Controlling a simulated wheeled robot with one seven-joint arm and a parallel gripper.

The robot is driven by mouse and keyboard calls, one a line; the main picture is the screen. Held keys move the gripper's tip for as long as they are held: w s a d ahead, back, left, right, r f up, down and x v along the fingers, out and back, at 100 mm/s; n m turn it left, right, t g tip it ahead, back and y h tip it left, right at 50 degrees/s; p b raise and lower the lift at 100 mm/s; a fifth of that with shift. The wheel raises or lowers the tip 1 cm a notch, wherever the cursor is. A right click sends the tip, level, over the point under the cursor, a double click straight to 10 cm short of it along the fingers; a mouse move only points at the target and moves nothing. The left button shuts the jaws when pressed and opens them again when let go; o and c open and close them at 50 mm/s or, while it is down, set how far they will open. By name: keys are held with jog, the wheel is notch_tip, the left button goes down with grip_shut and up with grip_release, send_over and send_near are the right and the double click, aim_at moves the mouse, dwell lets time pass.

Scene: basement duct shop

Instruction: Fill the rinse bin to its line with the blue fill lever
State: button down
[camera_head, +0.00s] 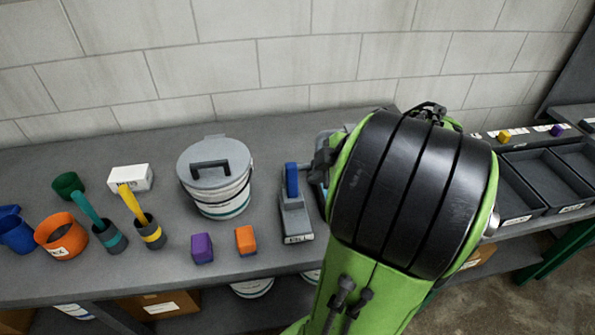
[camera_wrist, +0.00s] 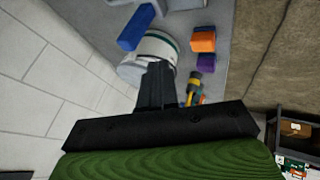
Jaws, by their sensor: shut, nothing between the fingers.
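The blue fill lever (camera_head: 291,180) stands up from a grey labelled base (camera_head: 297,222) on the bench, left of my arm. In the wrist view the blue lever (camera_wrist: 136,27) is beyond my fingers, up and to the left. My gripper (camera_wrist: 158,72) is shut and empty, its fingers together and apart from the lever.
A lidded white bucket (camera_head: 216,190) stands left of the lever. Orange (camera_head: 246,240) and purple (camera_head: 202,248) blocks sit near the front edge. Handled cups (camera_head: 150,232), an orange pot (camera_head: 62,237) and a white box (camera_head: 131,178) are farther left. Grey trays (camera_head: 540,175) are right.

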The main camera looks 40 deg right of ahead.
send_near(288, 180)
notch_tip(288, 180, down, 3)
jog(key=a, duration=0.3)
jog(key=w+d, duration=0.1)
jog(key=w+d+f, duration=0.1)
jog(key=w, duration=0.1)
jog(key=shift+d, duration=0.35)
